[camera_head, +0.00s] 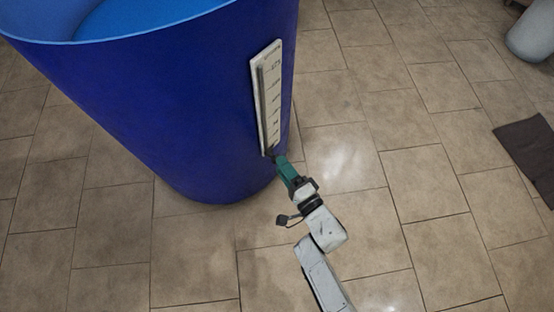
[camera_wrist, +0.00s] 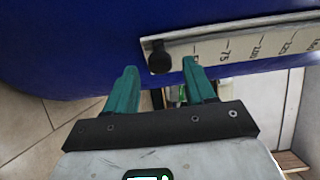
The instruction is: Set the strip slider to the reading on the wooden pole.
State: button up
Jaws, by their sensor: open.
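A pale scale strip (camera_head: 272,95) is fixed upright on the side of the blue drum (camera_head: 170,110). In the wrist view the strip (camera_wrist: 215,48) runs sideways with tick marks and numbers, 75 being the clearest. Its black slider knob (camera_wrist: 158,56) sits at the strip's left end in that view, below the 75 mark. My gripper (camera_head: 276,158) is at the strip's lower end. In the wrist view its green fingers (camera_wrist: 160,70) are open, with the knob in line with the gap between them; contact cannot be told. I see no wooden pole.
The drum's open top shows light blue inside. Tiled floor (camera_head: 420,170) lies clear right of the drum. A dark mat (camera_head: 530,150) and a grey rounded object (camera_head: 532,35) are at the far right.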

aim_at(273, 155)
jog(key=shift+b+x, duration=0.65)
jog(key=shift+x, duration=1.3)
jog(key=shift+c, duration=0.2)
jog(key=shift+s, duration=0.1)
grip_shut()
